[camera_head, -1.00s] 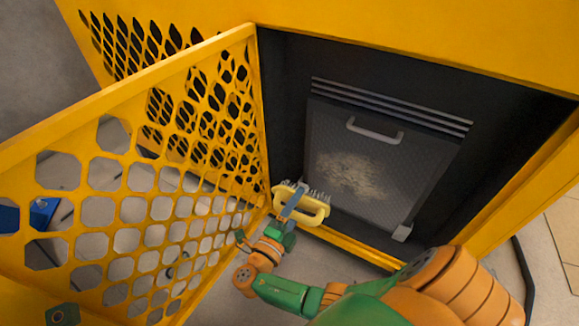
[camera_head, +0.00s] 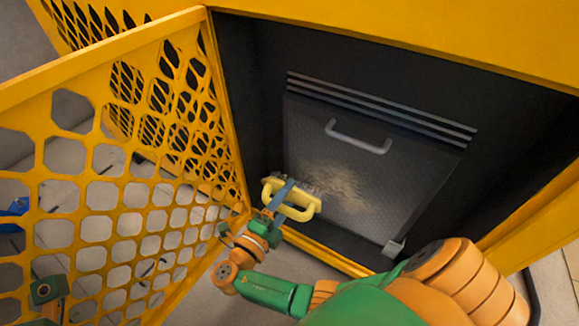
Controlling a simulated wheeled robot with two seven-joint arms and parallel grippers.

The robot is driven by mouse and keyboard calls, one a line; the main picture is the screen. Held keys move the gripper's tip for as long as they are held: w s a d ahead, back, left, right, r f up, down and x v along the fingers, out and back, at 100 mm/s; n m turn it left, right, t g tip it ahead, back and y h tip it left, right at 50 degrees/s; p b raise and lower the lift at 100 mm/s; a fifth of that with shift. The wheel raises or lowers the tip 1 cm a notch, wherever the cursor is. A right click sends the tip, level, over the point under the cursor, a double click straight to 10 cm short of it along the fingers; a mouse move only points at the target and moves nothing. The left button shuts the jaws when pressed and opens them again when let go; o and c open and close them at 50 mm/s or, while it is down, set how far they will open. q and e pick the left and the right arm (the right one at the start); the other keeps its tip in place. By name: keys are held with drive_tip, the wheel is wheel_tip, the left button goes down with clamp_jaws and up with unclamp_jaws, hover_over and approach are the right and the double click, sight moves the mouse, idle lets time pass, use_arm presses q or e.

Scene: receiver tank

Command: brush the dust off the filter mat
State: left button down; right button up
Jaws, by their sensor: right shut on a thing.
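The filter mat (camera_head: 390,185) is a dark grey panel with a handle on its upper part, set inside the black recess. A pale tan dust patch (camera_head: 341,187) lies on its left and middle part. My right gripper (camera_head: 279,196) is shut on a yellow brush (camera_head: 303,206) with pale bristles. The brush is at the mat's lower left corner, by the left edge of the dust. I cannot tell whether the bristles touch the mat. Part of my left arm (camera_head: 47,291) shows at the lower left edge, behind the door mesh; its jaws are not clear.
The yellow perforated door (camera_head: 120,55) stands open on the left, close to my right wrist. Slats (camera_head: 380,108) run above the mat, and a grey latch (camera_head: 393,247) sits at its lower right corner. The yellow frame (camera_head: 325,252) edges the recess below.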

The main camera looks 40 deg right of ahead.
drive_tip(key=shift+p+x, duration=0.35)
drive_tip(key=shift+x, duration=0.45)
idle(0.4)
